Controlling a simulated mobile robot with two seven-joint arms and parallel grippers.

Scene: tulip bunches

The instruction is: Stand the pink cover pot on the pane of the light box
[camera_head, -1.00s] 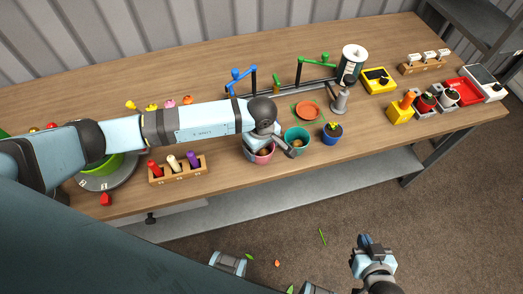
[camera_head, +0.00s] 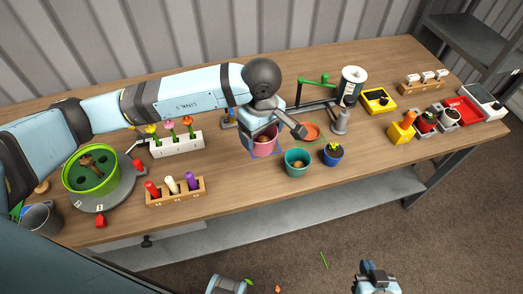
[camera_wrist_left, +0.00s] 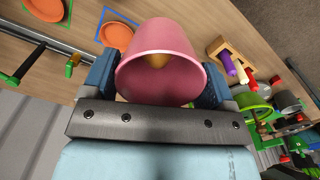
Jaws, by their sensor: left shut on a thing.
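The pink cover pot (camera_head: 264,145) is held upright over the middle of the table, behind the teal pot; it appears raised. In the left wrist view the pink pot (camera_wrist_left: 160,50) sits between both fingers, with something orange-brown inside. My left gripper (camera_wrist_left: 158,82) is shut on it; in the head view the left gripper (camera_head: 263,134) is partly hidden by its own wrist. A white box with a dark flat top (camera_head: 483,90) stands at the far right end; I cannot tell whether it is the light box. My right gripper (camera_head: 373,268) hangs low over the floor, its jaws unclear.
A dark rail with a green fitting (camera_head: 313,82), an orange saucer (camera_head: 311,131) and a grey stand (camera_head: 341,122) lie behind and right. A white flower rack (camera_head: 178,145) is left.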

